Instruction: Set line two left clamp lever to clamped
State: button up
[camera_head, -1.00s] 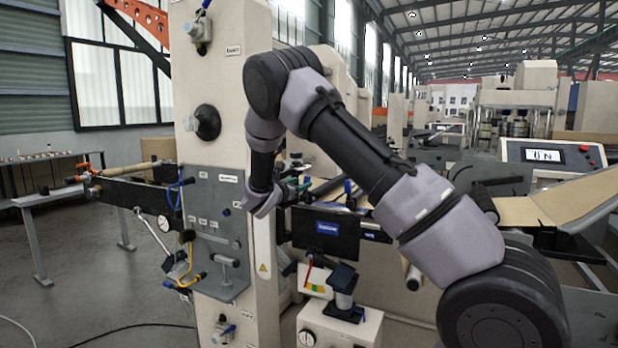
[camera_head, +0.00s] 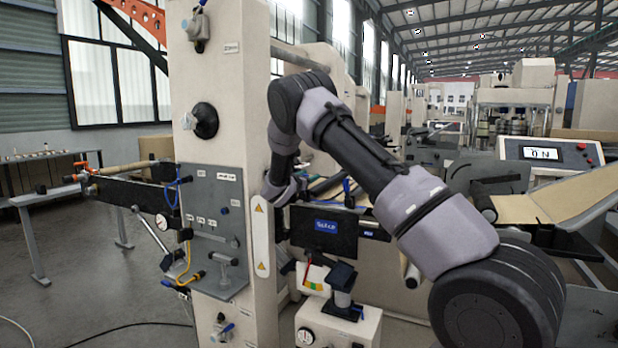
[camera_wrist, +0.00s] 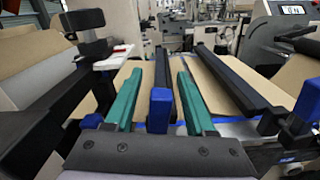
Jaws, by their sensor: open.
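In the wrist view my gripper (camera_wrist: 159,76) is open, with its two teal fingers pointing away over the brown web. A blue-ended lever (camera_wrist: 160,108) with a dark bar behind it shows between the fingers, apart from both as far as I can see. Whether it is the line two left clamp lever, and whether it is clamped, I cannot tell. In the head view a small dark-and-blue lever (camera_head: 348,190) stands above the black panel. My gripper is hidden there behind the machine's pale column.
The pale column (camera_head: 222,90) stands close to my arm, with a grey valve plate (camera_head: 212,215) on it. A long dark bar (camera_wrist: 235,80) lies right of my fingers. A black bracket (camera_wrist: 88,50) stands at left.

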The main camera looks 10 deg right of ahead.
grip_shut()
dwell(1.4)
